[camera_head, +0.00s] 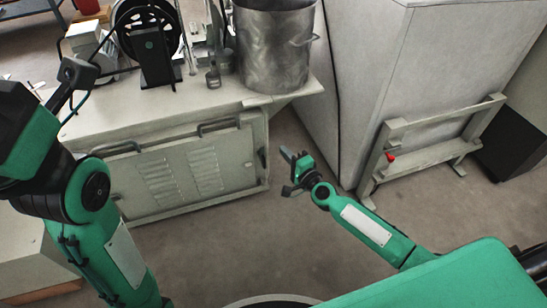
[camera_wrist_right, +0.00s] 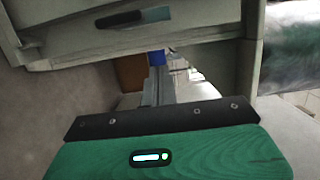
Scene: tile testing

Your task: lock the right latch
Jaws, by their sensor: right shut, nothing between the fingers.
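The grey cabinet (camera_head: 232,170) has a vented front panel with two dark handle-like latches along its top edge. The right latch (camera_head: 218,127) is near the panel's right end; whether it is locked cannot be told. A dark handle on a grey panel also shows in the right wrist view (camera_wrist_right: 135,17); I cannot tell which one it is. My right gripper (camera_head: 289,172) is shut and empty, over the floor to the right of the panel and apart from it. My left gripper (camera_head: 78,73) is at the upper left, its jaws unclear.
A metal pot (camera_head: 275,50) stands at the worktop's right end, beside tools and a black reel (camera_head: 148,35). A large grey box (camera_head: 375,60) with a wooden frame (camera_head: 435,152) stands to the right. Floor (camera_head: 240,240) between them is clear.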

